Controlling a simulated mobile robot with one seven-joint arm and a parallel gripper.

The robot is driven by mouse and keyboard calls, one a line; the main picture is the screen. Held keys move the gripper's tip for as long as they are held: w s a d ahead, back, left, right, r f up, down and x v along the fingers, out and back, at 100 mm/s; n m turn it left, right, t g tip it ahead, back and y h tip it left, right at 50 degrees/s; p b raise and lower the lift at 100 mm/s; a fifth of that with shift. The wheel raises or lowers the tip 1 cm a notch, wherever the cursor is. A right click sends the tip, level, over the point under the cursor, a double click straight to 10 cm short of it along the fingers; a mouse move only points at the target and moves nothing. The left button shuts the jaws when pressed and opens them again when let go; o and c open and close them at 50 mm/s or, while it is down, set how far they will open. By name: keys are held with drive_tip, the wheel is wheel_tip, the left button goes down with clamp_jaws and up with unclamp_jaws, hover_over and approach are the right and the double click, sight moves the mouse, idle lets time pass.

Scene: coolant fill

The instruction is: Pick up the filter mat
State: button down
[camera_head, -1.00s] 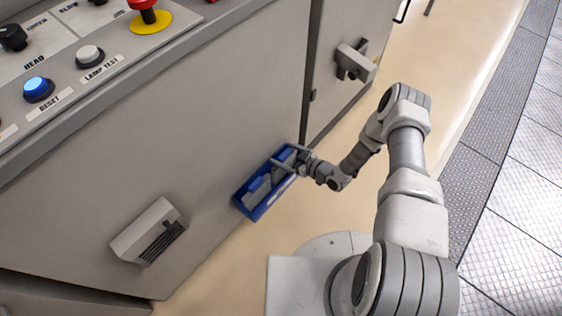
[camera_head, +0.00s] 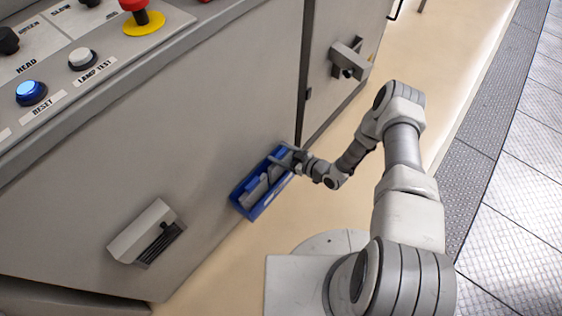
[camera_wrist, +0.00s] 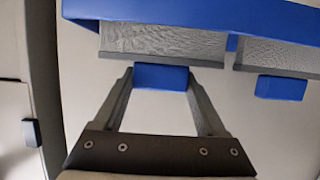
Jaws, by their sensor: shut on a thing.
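A blue tray (camera_head: 244,209) sits low against the front of the grey cabinet, with grey filter mats (camera_head: 263,184) in it. In the wrist view, the filter mat (camera_wrist: 163,42) is a grey, fine-textured panel with a blue tab (camera_wrist: 160,78). My gripper (camera_wrist: 160,80) has one finger on each side of this tab and is shut on it. The mat is still within the tray's outline, so I cannot tell whether it is lifted. In the head view, my gripper (camera_head: 281,160) is at the tray's far end, its fingertips small.
A second mat (camera_wrist: 280,54) with its own blue tab (camera_wrist: 281,87) lies beside the held one. The cabinet wall (camera_head: 180,130) rises close behind the tray. A cabinet handle (camera_head: 147,233) juts out at left. The beige floor (camera_head: 230,255) in front is clear.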

drive_tip(key=p, duration=0.7)
approach(268, 116)
drive_tip(key=x, duration=0.4)
drive_tip(key=shift+w+a+f, duration=0.15)
drive_tip(key=w+d+r+m+t+h, duration=0.1)
drive_tip(key=d+r+m+t+h, duration=0.2)
drive_tip(key=d+r+m+h, duration=0.45)
drive_tip(key=w+d+r+m+t+h, duration=0.1)
drive_tip(key=d+r+m+t+h, duration=0.2)
drive_tip(key=d+r, duration=0.8)
drive_tip(key=a+r+p, duration=0.1)
drive_tip(key=r+p, duration=0.9)
drive_tip(key=r, duration=0.2)
drive_tip(key=a+r+p, duration=0.2)
drive_tip(key=r+p, duration=0.9)
drive_tip(key=r, duration=0.1)
drive_tip(key=shift+a+r+g, duration=0.25)
drive_tip(key=shift+a+g, duration=0.05)
drive_tip(key=shift+h, duration=0.25)
